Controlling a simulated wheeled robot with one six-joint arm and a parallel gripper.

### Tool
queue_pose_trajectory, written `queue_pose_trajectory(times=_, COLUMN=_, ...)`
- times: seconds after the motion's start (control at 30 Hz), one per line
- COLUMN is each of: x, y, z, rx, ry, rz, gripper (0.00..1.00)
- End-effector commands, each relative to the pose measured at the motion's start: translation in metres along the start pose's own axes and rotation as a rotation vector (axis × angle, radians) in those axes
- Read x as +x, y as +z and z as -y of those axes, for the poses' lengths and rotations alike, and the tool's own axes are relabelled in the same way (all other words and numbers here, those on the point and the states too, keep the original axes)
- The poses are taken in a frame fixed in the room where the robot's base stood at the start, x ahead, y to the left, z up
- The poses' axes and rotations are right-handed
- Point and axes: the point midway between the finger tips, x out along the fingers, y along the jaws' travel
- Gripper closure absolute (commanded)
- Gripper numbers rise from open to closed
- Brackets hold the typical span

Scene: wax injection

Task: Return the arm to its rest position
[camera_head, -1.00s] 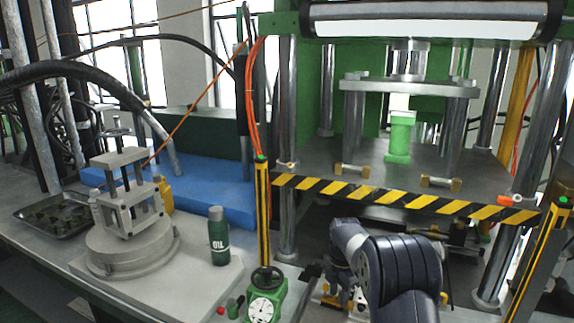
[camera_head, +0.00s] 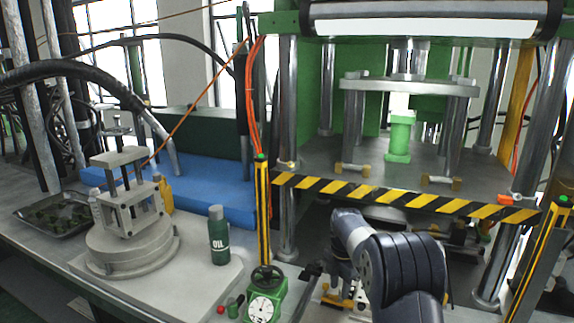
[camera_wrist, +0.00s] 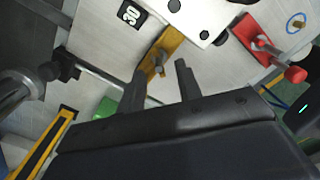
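My arm (camera_head: 385,265) reaches into the lower right of the head view, in front of the press. It is bent downward at the wrist, beneath the striped edge of the press table. In the wrist view my gripper (camera_wrist: 161,76) shows two dark fingers standing apart, with nothing held between them. A yellow bracket with a small metal knob (camera_wrist: 160,60) lies beyond the fingertips on the pale surface. In the head view the fingertips are hard to make out.
The striped press edge (camera_head: 400,195) and steel columns stand close around my arm. A green dial gauge (camera_head: 263,305) and a green oil bottle (camera_head: 219,240) stand left of it. A red clamp (camera_wrist: 262,42) and a white plate (camera_wrist: 190,14) lie beyond my gripper.

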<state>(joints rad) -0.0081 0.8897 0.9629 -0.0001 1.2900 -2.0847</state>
Motion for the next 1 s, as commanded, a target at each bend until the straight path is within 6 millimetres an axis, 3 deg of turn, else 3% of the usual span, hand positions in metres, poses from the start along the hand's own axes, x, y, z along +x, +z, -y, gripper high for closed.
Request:
queue_pose_trajectory(times=0.13, x=0.03, y=-0.001, z=0.001, rx=0.0, ry=-0.003, rz=-0.002, gripper=0.67)
queue_pose_trajectory(times=1.0, x=0.028, y=0.001, z=-0.003, rx=0.711, ry=0.001, rz=0.0, gripper=0.67)
